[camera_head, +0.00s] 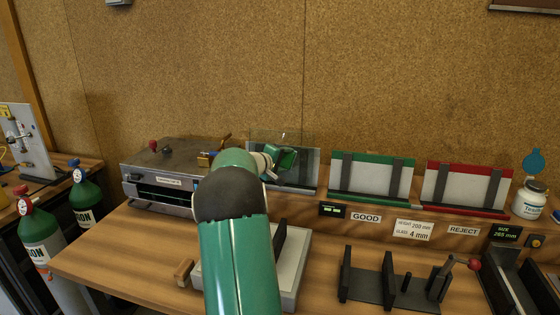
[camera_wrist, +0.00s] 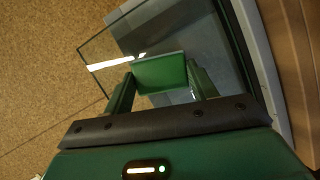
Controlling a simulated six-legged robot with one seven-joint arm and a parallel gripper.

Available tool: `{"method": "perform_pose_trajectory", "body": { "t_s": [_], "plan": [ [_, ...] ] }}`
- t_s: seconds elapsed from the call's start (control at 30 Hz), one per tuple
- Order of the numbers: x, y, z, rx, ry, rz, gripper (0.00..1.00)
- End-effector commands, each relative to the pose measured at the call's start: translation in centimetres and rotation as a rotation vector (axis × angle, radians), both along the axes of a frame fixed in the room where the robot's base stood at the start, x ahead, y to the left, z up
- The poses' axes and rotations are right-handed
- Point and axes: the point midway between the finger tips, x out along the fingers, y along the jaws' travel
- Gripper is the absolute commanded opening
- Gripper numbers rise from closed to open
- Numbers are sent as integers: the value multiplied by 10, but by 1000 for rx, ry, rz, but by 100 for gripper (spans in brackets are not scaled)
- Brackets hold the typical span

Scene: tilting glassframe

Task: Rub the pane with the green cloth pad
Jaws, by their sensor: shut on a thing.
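The glass pane (camera_wrist: 106,47) is clear, with a bright streak of reflection across it in the wrist view. In the head view the pane (camera_head: 304,141) stands upright against a grey backing at the back of the bench, partly hidden by my arm. My gripper (camera_head: 283,160) is in front of it. In the wrist view my gripper (camera_wrist: 160,84) is shut on the green cloth pad (camera_wrist: 160,72), which sits between the two fingers with its flat face visible. The pad overlaps the pane in this view; I cannot tell whether they touch.
A green-edged GOOD rack (camera_head: 371,177) and a red-edged REJECT rack (camera_head: 466,187) stand right of the pane. A grey machine (camera_head: 165,172) is on the left. A black fixture with a red-knobbed lever (camera_head: 400,284) stands front right. A white bottle (camera_head: 530,200) is far right.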

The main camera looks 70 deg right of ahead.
Motion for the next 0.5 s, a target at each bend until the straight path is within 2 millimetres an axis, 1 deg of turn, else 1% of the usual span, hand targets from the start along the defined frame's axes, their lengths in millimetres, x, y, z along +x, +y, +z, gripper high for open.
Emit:
{"method": "perform_pose_trajectory", "body": {
  "t_s": [0.03, 0.3, 0.5],
  "plan": [
    [-6, -1, 0, 0, 1, -2, 39],
    [-26, -5, 0, 0, 1, -2, 39],
    [-30, -3, 0, 0, 1, -1, 39]
  ]
}}
